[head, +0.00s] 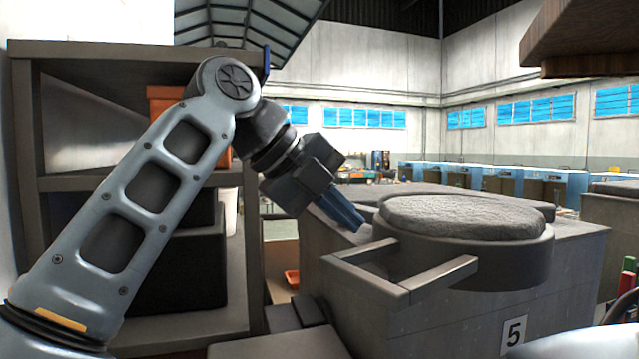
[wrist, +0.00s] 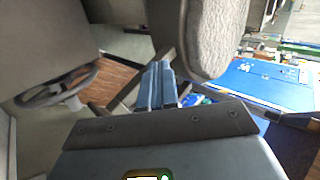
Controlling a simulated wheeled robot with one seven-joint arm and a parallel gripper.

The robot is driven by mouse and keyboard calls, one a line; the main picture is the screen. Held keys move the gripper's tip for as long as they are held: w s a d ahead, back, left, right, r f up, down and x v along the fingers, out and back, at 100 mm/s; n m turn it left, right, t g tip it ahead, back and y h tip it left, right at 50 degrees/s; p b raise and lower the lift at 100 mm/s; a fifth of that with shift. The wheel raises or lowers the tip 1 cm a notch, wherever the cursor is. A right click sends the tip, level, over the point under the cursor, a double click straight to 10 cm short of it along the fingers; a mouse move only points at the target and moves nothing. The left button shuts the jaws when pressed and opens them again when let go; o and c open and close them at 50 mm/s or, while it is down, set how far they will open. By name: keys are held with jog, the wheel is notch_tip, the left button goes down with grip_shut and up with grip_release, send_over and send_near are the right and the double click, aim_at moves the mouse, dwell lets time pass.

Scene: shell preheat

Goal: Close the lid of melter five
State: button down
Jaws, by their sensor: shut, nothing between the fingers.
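Melter five is a grey block (head: 440,325) with a "5" plate (head: 514,331) on its front. Its round grey lid (head: 470,262) has a rough, pale upper face and overhangs the block's near side. A squared bar handle (head: 408,280) juts from the lid toward the left. My gripper (head: 357,226) is shut and empty, pointing down at the handle's far side, close to the lid's left rim. In the wrist view the blue fingers (wrist: 157,85) sit beside the handle bars and the lid's rough edge (wrist: 214,38). Whether they touch is unclear.
A grey shelf unit (head: 25,120) with an orange bin (head: 165,105) stands at the left, close to my arm. A dark wooden piece (head: 590,40) hangs at the upper right. Blue benches (head: 520,177) line the far wall. An orange tray (head: 291,279) lies low behind.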

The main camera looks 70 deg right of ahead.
aim_at(394, 235)
jog(key=s+d, duration=0.1)
jog(key=d, duration=0.1)
jog(key=s+d+f+p, duration=0.1)
jog(key=s, duration=0.1)
jog(key=shift+s+d, duration=0.25)
jog(key=shift+d, duration=0.1)
